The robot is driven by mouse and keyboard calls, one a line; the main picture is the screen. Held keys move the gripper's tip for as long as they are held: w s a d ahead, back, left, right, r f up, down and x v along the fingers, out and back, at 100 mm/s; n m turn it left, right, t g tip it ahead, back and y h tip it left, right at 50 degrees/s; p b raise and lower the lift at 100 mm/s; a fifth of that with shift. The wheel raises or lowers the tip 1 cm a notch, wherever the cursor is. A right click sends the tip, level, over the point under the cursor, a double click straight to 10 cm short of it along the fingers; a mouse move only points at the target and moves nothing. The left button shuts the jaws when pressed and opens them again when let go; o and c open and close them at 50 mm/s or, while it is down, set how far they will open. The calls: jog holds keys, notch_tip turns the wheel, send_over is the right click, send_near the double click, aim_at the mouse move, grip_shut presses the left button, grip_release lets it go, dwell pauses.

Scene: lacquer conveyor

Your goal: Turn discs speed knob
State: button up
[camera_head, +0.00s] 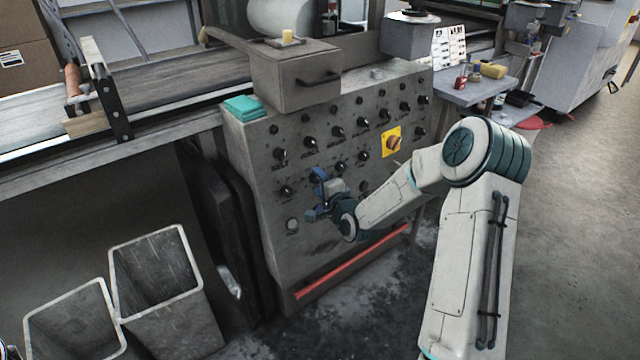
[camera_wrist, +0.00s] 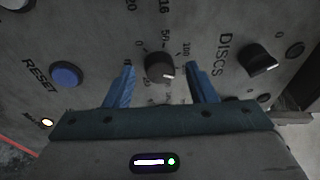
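A grey control panel (camera_head: 262,170) carries rows of black knobs. My gripper (camera_head: 316,192) is at its lower left part, close to the panel face. In the wrist view my gripper (camera_wrist: 160,70) is open, its two blue fingers spread on either side of a black knob (camera_wrist: 160,66) with a numbered scale around it. A gap shows between each finger and this knob. The lettering "DISCS" (camera_wrist: 225,55) stands to the right of the scale, and a second black knob (camera_wrist: 259,60) lies beyond it. In the head view my gripper hides the knob behind it.
A blue button (camera_wrist: 66,75) marked RESET lies left of the fingers, with a small lit lamp (camera_wrist: 47,122) below. A yellow-backed switch (camera_head: 391,142) is on the panel's right. Two grey bins (camera_head: 160,240) stand at lower left. Floor is open at right.

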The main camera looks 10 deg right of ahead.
jog(key=p+v, duration=0.1)
jog(key=v, duration=1.2)
jog(key=shift+s+d+p, duration=0.15)
jog(key=shift+s+p, duration=0.25)
jog(key=s+d+r+n+g+h+p, duration=0.2)
jog(key=s+r+n+g+h+p, duration=0.15)
jog(key=r+n+p, duration=0.35)
jog(key=s+d+r+n+g+h+p, duration=0.2)
jog(key=s+r+g+p, duration=0.3)
jog(key=r, duration=0.4)
jog(key=s+a+r+n+g+p, duration=0.1)
jog(key=s+r+n+g+p, duration=0.3)
jog(key=s+r, duration=1.2)
jog(key=s+p, duration=0.2)
jog(key=p, duration=0.2)
jog(key=shift+a+r+p, duration=0.2)
jog(key=shift+a+p, duration=0.1)
jog(key=shift+p, duration=0.1)
